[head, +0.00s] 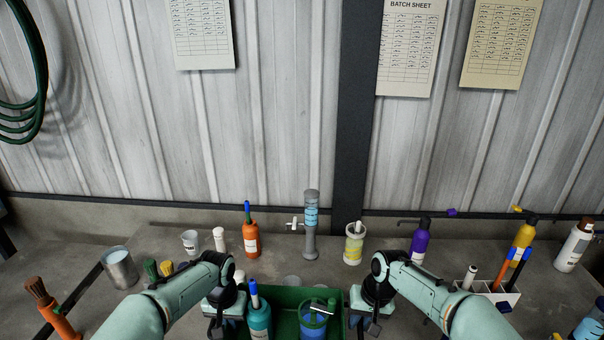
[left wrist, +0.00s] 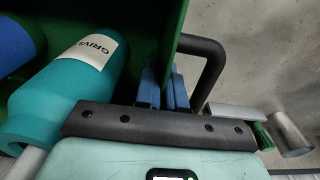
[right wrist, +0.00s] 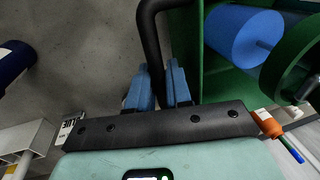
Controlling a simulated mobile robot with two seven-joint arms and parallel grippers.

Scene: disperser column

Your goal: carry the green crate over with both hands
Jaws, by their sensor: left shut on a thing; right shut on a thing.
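The green crate (head: 284,322) is at the bottom middle of the head view, its near side cut off by the frame. It holds a teal bottle (head: 259,321) with a blue top and a blue container (head: 313,328) with a green ring. My left gripper (head: 224,326) is shut on the dark handle (left wrist: 213,65) at the crate's left side. My right gripper (head: 369,326) is shut on the handle (right wrist: 150,38) at its right side. Whether the crate is clear of the table cannot be told.
Behind the crate stand an orange bottle (head: 251,240), a grey column with blue liquid (head: 311,225) and a yellow-green jar (head: 354,244). A metal can (head: 120,268) is left; a white caddy (head: 490,290) with pens and a purple bottle (head: 420,243) are right.

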